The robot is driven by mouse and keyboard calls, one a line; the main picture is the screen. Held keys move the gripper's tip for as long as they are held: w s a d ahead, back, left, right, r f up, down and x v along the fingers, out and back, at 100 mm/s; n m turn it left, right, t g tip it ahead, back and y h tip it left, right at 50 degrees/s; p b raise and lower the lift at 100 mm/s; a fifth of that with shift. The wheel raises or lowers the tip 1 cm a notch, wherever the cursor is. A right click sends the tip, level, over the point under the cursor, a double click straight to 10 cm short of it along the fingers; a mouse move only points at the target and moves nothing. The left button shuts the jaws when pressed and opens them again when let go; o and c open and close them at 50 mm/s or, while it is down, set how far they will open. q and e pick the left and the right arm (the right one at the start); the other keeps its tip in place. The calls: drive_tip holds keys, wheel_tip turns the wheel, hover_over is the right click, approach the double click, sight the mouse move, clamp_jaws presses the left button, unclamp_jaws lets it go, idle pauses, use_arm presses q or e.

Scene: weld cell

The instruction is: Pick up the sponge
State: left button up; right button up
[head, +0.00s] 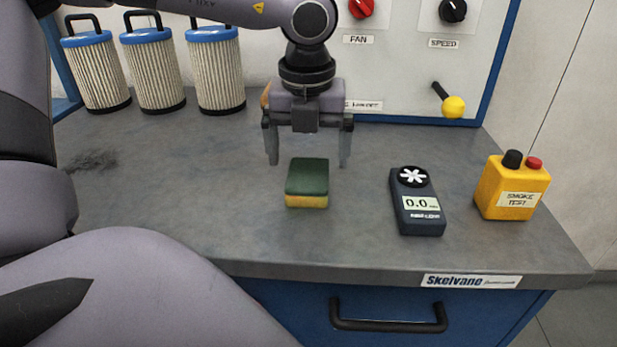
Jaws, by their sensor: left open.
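The sponge (307,183) lies flat on the grey workbench, with a dark green top and a yellow lower layer. My left gripper (308,163) points down just behind and above it, with its two fingers spread wide. The fingers are apart from the sponge, one toward each side of it, and nothing is between them. My right gripper is not in view.
A dark anemometer (416,203) reading 0.0 and a yellow smoke test box (511,188) stand to the right of the sponge. Several blue-capped filters (216,70) stand at the back left. A panel with knobs (405,60) rises behind.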

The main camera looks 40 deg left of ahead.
sight(308, 174)
use_arm(q)
wheel_tip(308, 174, down, 4)
drive_tip(key=shift+w+a+f, duration=0.1)
drive_tip(key=shift+f, duration=0.15)
drive_tip(key=c, duration=1)
drive_tip(key=shift+c, duration=0.3)
wheel_tip(308, 174, up, 20)
drive_tip(key=p, duration=0.1)
drive_tip(key=shift+p, duration=0.4)
